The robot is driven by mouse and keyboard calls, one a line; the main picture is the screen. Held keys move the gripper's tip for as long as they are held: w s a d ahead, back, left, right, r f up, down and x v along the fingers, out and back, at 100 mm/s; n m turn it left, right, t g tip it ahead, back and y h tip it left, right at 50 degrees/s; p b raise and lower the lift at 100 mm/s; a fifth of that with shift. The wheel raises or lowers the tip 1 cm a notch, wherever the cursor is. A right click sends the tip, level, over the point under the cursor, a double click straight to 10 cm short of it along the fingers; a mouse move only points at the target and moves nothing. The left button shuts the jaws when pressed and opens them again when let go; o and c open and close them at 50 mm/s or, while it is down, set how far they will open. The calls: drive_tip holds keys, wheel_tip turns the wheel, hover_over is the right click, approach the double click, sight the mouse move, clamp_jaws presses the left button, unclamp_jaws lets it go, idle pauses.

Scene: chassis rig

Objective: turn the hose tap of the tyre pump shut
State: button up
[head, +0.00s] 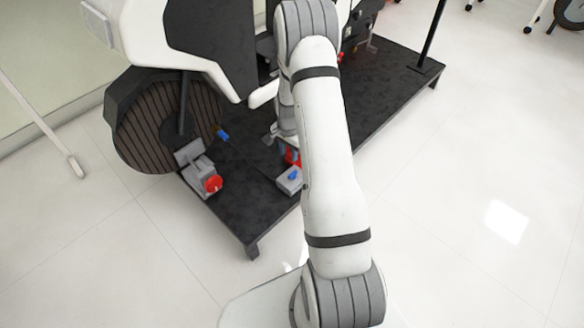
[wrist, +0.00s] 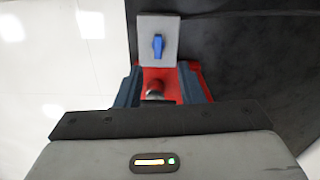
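A grey box with a blue lever (wrist: 158,45) lies just beyond my fingertips in the wrist view; the lever points up and down in that picture. The same grey box with its blue part (head: 291,176) shows beside my arm in the head view. A red body (wrist: 174,78) with a dark round piece (wrist: 154,90) lies below and between my fingers; I cannot tell whether they touch it. I cannot tell for sure which part is the hose tap. My gripper (wrist: 161,80) is open, its two dark fingers apart. In the head view my arm mostly hides it.
A black platform (head: 240,205) carries these parts. A grey block with a red knob (head: 212,183) stands at its left corner, by a large ribbed wheel (head: 165,125). A small blue part (head: 222,135) is near the wheel. White floor lies free at right.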

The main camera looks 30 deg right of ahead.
drive_tip(key=m, duration=0.1)
hover_over(293, 174)
wheel_tip(293, 174, down, 5)
drive_tip(key=shift+r, duration=0.15)
wheel_tip(293, 174, down, 8)
drive_tip(key=b, duration=0.3)
drive_tip(key=shift+w+r, duration=0.1)
drive_tip(key=shift+r, duration=0.05)
clamp_jaws()
drive_tip(key=shift+a, duration=0.2)
drive_tip(key=shift+d, duration=0.15)
